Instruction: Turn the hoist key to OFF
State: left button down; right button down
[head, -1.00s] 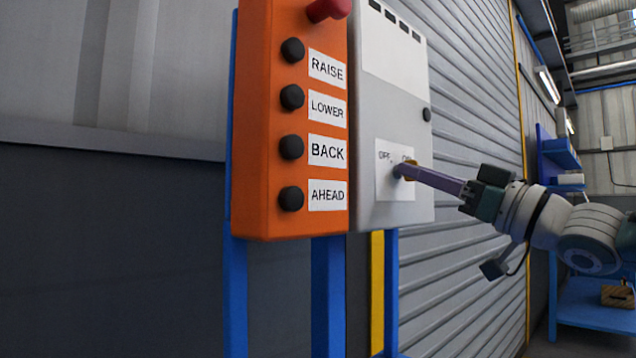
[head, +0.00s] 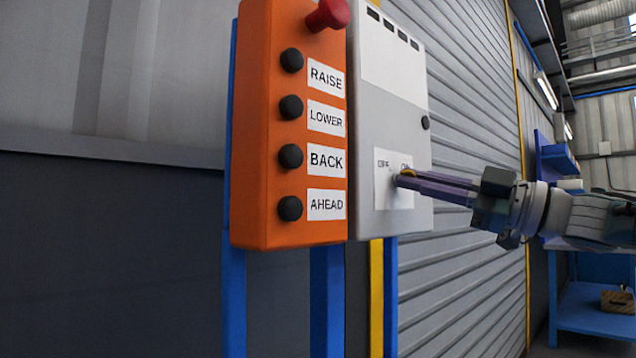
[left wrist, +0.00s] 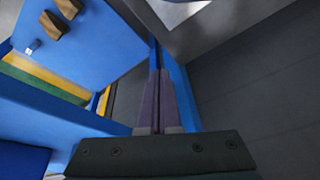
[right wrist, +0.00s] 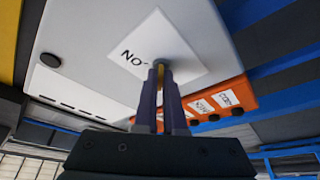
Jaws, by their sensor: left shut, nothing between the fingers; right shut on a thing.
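The grey control box (head: 390,110) carries a white label plate (head: 383,195) with OFF at left and ON at right. The hoist key (head: 408,172), a small yellow piece, sits at this plate. My right gripper (head: 402,179) reaches in from the right and is shut on the key. In the right wrist view, a bit of the yellow key (right wrist: 160,88) shows between the fingers (right wrist: 161,75), in front of a round grey lock. The fingers hide most of the key, so its exact angle is unclear. My left gripper (left wrist: 157,85) is shut and empty, away from the box.
An orange pendant box (head: 262,130) with black buttons and a red knob (head: 328,14) adjoins the grey box on the left. Both stand on blue posts (head: 326,300). A grey ribbed shutter (head: 475,130) lies behind. A blue bench (head: 590,308) is at right.

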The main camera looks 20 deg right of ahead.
dwell(0.5)
jog(key=c, duration=1)
grip_release()
jog(key=shift+s, duration=0.1)
jog(key=b+v, duration=0.1)
jog(key=v, duration=0.8)
jog(key=shift+s+d, duration=0.25)
jog(key=shift+d, duration=0.1)
jog(key=shift+f, duration=0.1)
